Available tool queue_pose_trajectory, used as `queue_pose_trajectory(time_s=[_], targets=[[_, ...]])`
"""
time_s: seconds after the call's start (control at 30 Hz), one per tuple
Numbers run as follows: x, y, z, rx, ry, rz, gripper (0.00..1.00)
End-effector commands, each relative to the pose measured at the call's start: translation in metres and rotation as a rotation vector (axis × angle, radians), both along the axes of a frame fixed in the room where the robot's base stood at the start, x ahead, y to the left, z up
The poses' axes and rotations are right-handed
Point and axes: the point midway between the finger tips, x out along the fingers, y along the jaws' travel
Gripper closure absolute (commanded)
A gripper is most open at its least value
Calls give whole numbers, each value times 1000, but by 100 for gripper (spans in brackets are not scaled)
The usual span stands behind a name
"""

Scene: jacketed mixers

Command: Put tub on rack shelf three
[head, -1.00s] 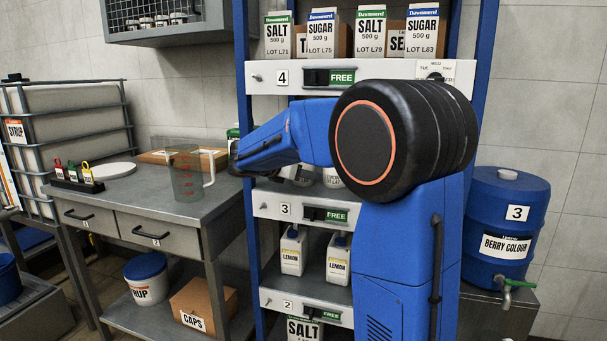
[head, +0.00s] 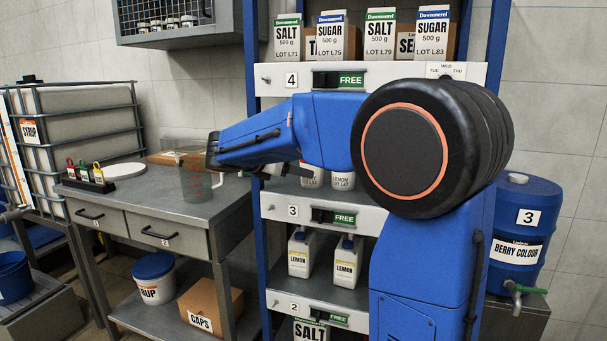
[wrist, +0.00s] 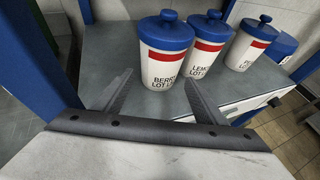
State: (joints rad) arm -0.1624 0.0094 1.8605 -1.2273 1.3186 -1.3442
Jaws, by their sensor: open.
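My gripper (wrist: 158,80) is open in the wrist view, with its two fingers apart and pointing toward a white tub marked BERRY (wrist: 166,52). This tub has a blue lid and a red band. I see nothing gripped; whether the fingertips reach the tub I cannot tell. A LEMON tub (wrist: 204,50) and a third similar tub (wrist: 247,48) stand beside it on a grey shelf (wrist: 130,48). In the head view, the LEMON tub (head: 342,177) and another tub (head: 312,176) show partly below my arm, above the rack's shelf three plate (head: 293,211).
Blue rack uprights (head: 257,240) stand beside my arm. Shelf two holds two lemon jugs (head: 347,262). A metal table (head: 165,192) at left bears a clear measuring jug (head: 195,180). A bucket (head: 153,278) and a CAPS box (head: 211,305) sit below.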

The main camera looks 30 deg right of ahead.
Motion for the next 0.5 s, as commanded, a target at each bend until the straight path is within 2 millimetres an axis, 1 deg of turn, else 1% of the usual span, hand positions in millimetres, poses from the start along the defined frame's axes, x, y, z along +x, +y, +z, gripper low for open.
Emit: queue_pose_trajectory(time_s=[0.03,0.2,0.33,0.5], targets=[[-2,7,3,0,0,2,35],[-6,20,8,1,1,0,35],[-8,24,10,1,2,-1,35],[-11,23,9,9,-4,-4,35]])
